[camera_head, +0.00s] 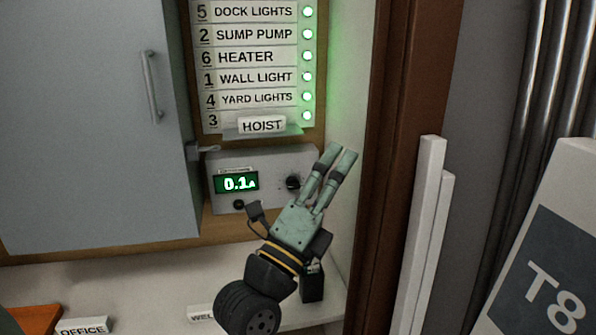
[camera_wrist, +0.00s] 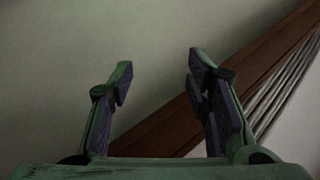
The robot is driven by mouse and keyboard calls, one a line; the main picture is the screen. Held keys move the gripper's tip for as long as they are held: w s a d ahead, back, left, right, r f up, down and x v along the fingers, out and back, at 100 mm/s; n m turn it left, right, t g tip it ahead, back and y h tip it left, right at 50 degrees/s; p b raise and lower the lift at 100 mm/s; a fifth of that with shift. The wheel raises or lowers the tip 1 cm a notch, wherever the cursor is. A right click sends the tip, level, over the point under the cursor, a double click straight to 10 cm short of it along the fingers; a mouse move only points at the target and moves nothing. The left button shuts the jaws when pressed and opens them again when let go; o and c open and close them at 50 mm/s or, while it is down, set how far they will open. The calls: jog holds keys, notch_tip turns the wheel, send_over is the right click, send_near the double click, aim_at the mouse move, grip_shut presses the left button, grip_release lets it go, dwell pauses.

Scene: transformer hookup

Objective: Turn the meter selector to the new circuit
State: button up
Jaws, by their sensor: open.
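The meter (camera_head: 222,166) is a grey box with a green display reading 0.1 A, mounted below the circuit list in the head view. Its selector (camera_head: 293,182) is a small dark round knob at the right of the box, with faint marks around it. My gripper (camera_head: 338,160) is open and empty, with its fingers pointing up and right. In the picture the fingers lie just right of the knob; I cannot tell the depth gap.
The circuit list (camera_head: 245,57) has several labelled rows with lit green lamps; a HOIST tag (camera_head: 262,125) sits at its bottom. A grey cabinet door (camera_head: 90,120) stands at left. A brown wooden post (camera_head: 400,130) and white T8 panel (camera_head: 545,260) are at right.

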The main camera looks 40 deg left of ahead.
aim_at(296, 187)
jog(key=w+a+f+n+g+y, duration=0.1)
jog(key=a+f+y, duration=0.1)
jog(key=w+a+f+n+g+y+p, duration=0.1)
jog(key=a+f+n+g, duration=0.1)
jog(key=w+a+f+n+g+y, duration=0.1)
jog(key=a+f+y, duration=0.1)
jog(key=shift+a+f+g+y+p, duration=0.3)
jog(key=shift+a+f+g+p, duration=0.05)
jog(key=shift+a+g+p, duration=0.05)
jog(key=a+f+n+g+y+p, duration=0.1)
jog(key=a+f+n+g+y, duration=0.25)
jog(key=a+f, duration=0.3)
jog(key=shift+g+h, duration=0.35)
jog(key=shift+h, duration=0.1)
jog(key=x, duration=0.2)
jog(key=p+x, duration=0.1)
jog(key=x, duration=0.2)
jog(key=p+x, duration=0.1)
jog(key=x, duration=0.2)
jog(key=shift+w+d, duration=0.2)
jog(key=shift+w, duration=0.15)
jog(key=shift+w+a+f+p, duration=0.1)
jog(key=shift+w+a+p, duration=0.2)
jog(key=shift+w, duration=0.15)
jog(key=shift+d, duration=0.1)
grip_shut()
